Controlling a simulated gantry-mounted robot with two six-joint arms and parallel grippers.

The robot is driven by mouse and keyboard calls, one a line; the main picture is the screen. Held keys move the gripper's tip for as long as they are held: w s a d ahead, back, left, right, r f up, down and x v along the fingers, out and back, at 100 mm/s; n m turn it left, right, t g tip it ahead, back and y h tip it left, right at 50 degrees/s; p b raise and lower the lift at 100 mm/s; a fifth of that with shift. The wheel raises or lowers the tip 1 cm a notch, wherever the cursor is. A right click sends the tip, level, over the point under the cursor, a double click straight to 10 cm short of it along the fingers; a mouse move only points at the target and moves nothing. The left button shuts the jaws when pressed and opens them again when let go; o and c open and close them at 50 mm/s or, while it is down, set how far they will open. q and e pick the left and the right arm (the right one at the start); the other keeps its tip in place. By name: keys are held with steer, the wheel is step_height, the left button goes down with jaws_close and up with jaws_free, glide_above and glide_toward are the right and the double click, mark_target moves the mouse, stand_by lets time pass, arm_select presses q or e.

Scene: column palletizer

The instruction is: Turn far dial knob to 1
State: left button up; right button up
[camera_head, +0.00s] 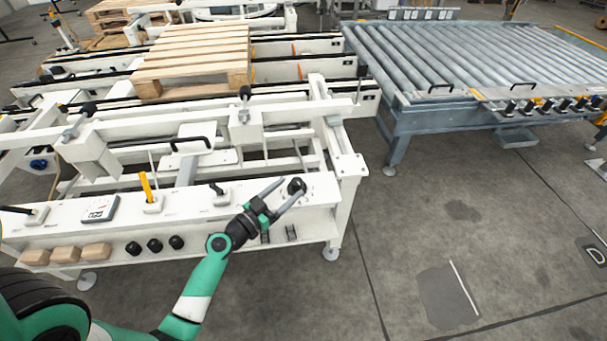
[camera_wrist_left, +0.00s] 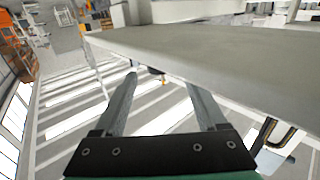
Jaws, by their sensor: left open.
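A black dial knob (camera_head: 297,186) stands on the right end of the white front panel (camera_head: 262,194) in the head view. Its scale marks are too small to read. My left gripper (camera_head: 290,186) is open, its two grey fingers reaching towards the knob from the lower left. The fingertips look close to the knob; I cannot tell whether they touch it. In the left wrist view the fingers (camera_wrist_left: 162,80) are spread apart, with a small dark object (camera_wrist_left: 157,71) beyond them, partly hidden under a grey slab. My right gripper is not in view.
Several cardboard boxes (camera_head: 65,254) and black round pieces (camera_head: 155,245) sit on the lower shelf. A wooden pallet (camera_head: 195,57) lies behind.

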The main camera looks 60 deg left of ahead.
mark_target(304, 184)
arm_select(q)
steer(key=x, duration=0.7)
steer(key=shift+w, duration=0.3)
jaws_close()
